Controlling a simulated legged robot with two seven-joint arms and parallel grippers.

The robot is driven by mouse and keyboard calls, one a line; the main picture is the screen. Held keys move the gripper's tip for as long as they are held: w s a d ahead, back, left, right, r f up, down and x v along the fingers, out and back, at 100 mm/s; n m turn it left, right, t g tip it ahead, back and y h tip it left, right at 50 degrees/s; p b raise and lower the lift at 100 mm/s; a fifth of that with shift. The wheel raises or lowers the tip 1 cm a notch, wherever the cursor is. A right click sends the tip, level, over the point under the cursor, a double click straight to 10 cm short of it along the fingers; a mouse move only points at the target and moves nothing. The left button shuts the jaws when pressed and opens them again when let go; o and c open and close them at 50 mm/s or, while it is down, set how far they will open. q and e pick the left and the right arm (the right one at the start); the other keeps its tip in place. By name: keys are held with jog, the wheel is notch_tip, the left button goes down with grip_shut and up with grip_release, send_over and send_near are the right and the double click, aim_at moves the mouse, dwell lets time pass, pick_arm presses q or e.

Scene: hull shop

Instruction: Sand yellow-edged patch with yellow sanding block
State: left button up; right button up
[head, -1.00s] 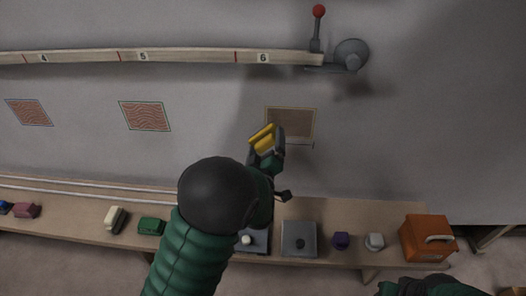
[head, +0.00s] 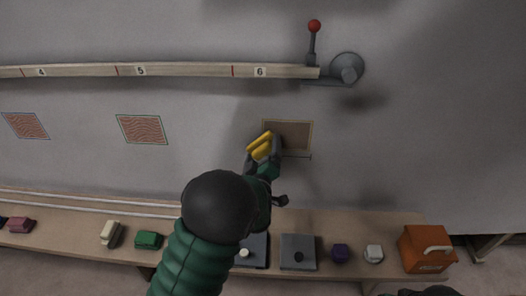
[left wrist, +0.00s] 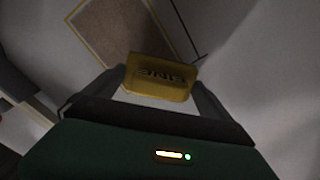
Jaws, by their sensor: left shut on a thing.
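The yellow-edged patch (head: 296,135) is a brown rectangle on the grey wall, under the rail's number 6. It also shows in the left wrist view (left wrist: 115,30). My left gripper (head: 262,158) is shut on the yellow sanding block (head: 260,145), at the patch's lower left corner in the head view. In the left wrist view the block (left wrist: 158,78) bears dark lettering, partly legible, and sits between both fingers, overlapping the patch's lower edge. I cannot tell whether the block touches the wall. My right gripper is not in view.
Two red-patterned patches (head: 142,130) (head: 25,126) are on the wall to the left. A numbered rail (head: 190,70) with a red-knobbed lever (head: 313,40) runs above. The bench (head: 75,225) below holds a green block (head: 148,240), a cream block (head: 111,234), grey plates (head: 298,243) and an orange box (head: 427,249).

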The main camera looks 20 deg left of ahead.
pick_arm(q)
jog(key=shift+r, duration=0.1)
dwell(0.3)
jog(key=shift+b+x, duration=0.4)
jog(key=shift+x, duration=0.45)
jog(key=shift+w+d, duration=0.1)
